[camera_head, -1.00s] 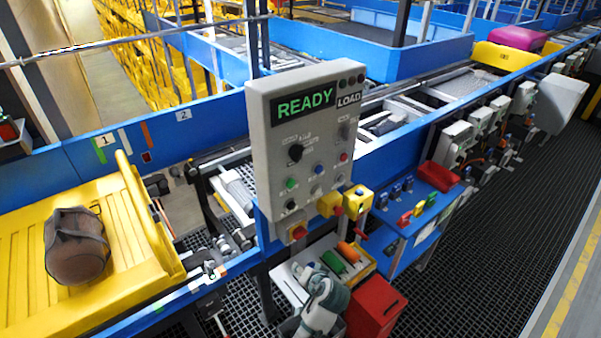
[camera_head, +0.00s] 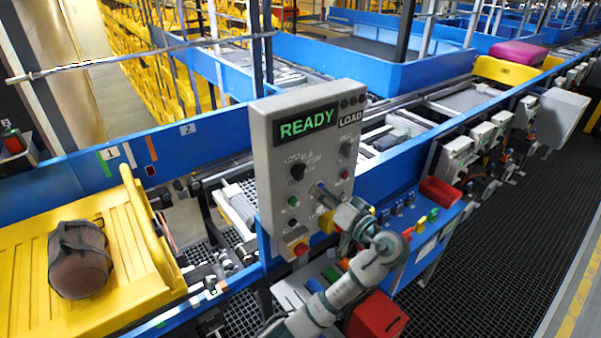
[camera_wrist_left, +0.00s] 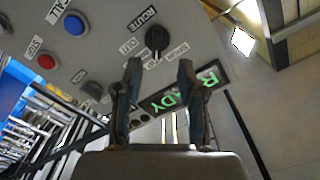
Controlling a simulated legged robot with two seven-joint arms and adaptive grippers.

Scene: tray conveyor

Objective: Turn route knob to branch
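The grey control panel (camera_head: 262,135) stands upright and shows a green READY display (camera_head: 307,123). The black route knob (camera_head: 297,171) is on its face, below the display. The knob also shows in the left wrist view (camera_wrist_left: 157,39), beside a ROUTE label and just beyond the fingertips. My left gripper (camera_head: 324,192) is in front of the panel, right of and below the knob, and hides some of the lower controls. In the left wrist view the left gripper (camera_wrist_left: 159,66) is open and empty, with a gap between its fingertips and the knob. My right gripper is not in view.
A blue button (camera_wrist_left: 75,23) and a red button (camera_wrist_left: 46,62) sit near the knob. A red emergency button (camera_head: 300,249) is at the panel's lower edge. A yellow tray (camera_head: 25,255) holding a brown bag (camera_head: 80,262) is at left. A red bin (camera_head: 377,318) stands below.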

